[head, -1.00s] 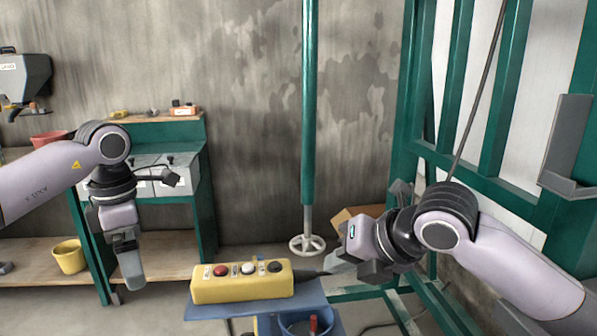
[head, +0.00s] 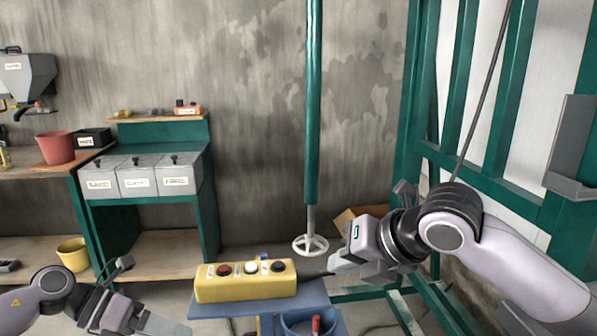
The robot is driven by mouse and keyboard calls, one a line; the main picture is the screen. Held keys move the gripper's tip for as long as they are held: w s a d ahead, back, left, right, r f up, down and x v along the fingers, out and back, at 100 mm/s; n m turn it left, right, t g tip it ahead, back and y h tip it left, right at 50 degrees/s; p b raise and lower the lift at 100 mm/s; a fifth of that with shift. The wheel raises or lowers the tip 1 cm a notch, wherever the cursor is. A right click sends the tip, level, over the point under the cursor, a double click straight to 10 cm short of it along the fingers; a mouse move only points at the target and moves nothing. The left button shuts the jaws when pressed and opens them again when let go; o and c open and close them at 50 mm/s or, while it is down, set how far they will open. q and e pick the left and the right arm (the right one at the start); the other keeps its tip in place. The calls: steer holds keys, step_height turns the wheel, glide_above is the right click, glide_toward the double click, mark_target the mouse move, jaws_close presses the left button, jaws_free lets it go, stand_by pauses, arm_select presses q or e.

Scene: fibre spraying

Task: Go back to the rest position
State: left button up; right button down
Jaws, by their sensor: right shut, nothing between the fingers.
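My right gripper (head: 342,263) is shut and empty, just right of the yellow control box, pointing left. My left arm is low at the bottom left, and its gripper (head: 165,326) points right near the lower edge of the picture. Its fingertips are partly cut off or hard to make out, so I cannot tell whether it is open. The yellow control box (head: 245,287) with red, white and black buttons sits on a small blue stand (head: 310,299) in front of me.
A green bench with grey labelled bins (head: 137,180) stands at the left. A red pot (head: 56,147) and a yellow bucket (head: 73,254) are beside it. A green pole with a white handwheel (head: 310,245) stands in the middle. A green frame (head: 424,110) is at the right.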

arm_select(q)
steer(key=s+a+f+n+t+y, duration=0.45)
steer(key=s+a+f+n, duration=0.4)
steer(key=n, duration=0.65)
steer(key=s+a+f+n+t+y, duration=0.3)
steer(key=s+a+f+n+y, duration=0.25)
steer(key=s+f+n, duration=0.6)
arm_select(e)
steer(key=s+d+f+m+t+y, duration=0.1)
steer(key=s+f+m+t, duration=0.1)
steer(key=f+m, duration=0.8)
steer(key=s+d+f+m+t, duration=0.1)
steer(key=s+f+m, duration=0.2)
steer(key=f+m, duration=0.7)
arm_select(q)
steer(key=w+d+f+n+t+h+p, duration=0.1)
steer(key=d+n, duration=1.1)
steer(key=d, duration=0.4)
steer(key=shift+d, duration=0.25)
arm_select(e)
steer(key=s+d+f+m+h, duration=0.2)
steer(key=s+d+f+m, duration=0.4)
steer(key=s+f, duration=0.1)
steer(key=s+d+f+m+h, duration=0.3)
steer(key=s+d+f+m, duration=0.3)
steer(key=s, duration=0.4)
steer(key=shift+f+m+t, duration=0.4)
steer(key=shift+f+m, duration=0.3)
steer(key=shift+f, duration=0.1)
